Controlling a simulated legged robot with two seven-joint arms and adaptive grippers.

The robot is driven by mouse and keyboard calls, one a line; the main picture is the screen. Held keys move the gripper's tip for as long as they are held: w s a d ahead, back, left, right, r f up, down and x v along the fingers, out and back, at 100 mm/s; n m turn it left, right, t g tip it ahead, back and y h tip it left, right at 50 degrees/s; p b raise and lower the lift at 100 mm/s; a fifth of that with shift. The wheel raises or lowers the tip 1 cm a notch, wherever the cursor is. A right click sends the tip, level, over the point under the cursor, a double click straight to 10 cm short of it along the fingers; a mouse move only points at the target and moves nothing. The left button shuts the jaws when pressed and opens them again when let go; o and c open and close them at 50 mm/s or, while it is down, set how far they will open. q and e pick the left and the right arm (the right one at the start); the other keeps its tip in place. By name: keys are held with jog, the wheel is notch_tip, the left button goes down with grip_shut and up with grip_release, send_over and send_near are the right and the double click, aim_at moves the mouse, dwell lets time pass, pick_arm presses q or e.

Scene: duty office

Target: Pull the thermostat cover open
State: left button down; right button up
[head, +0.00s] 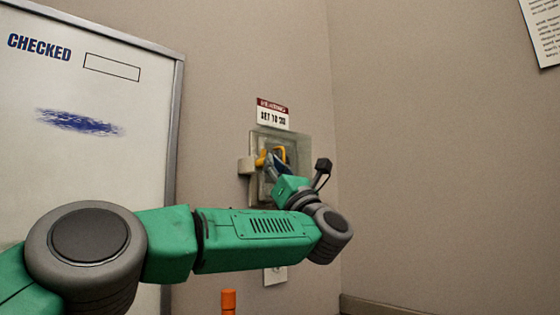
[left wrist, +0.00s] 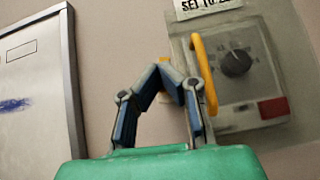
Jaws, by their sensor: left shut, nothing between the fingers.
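The thermostat (left wrist: 255,90) is on the wall, with a dark dial (left wrist: 236,63) and a red patch. In the head view, its see-through cover (head: 301,150) shows as a pale pane; I cannot tell how far it stands open. A yellow handle (left wrist: 204,75) shows in front of the thermostat, and also in the head view (head: 281,151). My left gripper (left wrist: 163,75) is shut and empty, its fingertips just left of the handle; I cannot tell whether they touch it. My forearm hides the thermostat's lower part in the head view. My right gripper is not seen.
A framed whiteboard (head: 110,110) marked CHECKED hangs at left. A sign (head: 272,114) is above the thermostat, and a wall plate (head: 275,275) below it. An orange post (head: 228,300) stands at the bottom. The wall corner is close on the right.

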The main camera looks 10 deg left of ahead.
pick_arm(q)
jog(key=shift+w+a+f+g, duration=0.2)
jog(key=shift+w+a+g, duration=0.1)
jog(key=shift+a, duration=0.3)
jog(key=shift+d+f, duration=0.15)
jog(key=shift+d, duration=0.2)
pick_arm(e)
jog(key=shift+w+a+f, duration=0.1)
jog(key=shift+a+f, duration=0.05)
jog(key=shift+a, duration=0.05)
pick_arm(q)
jog(key=shift+d, duration=0.2)
jog(key=c, duration=1.4)
grip_release()
jog(key=shift+w+f, duration=0.1)
jog(key=shift+a, duration=0.15)
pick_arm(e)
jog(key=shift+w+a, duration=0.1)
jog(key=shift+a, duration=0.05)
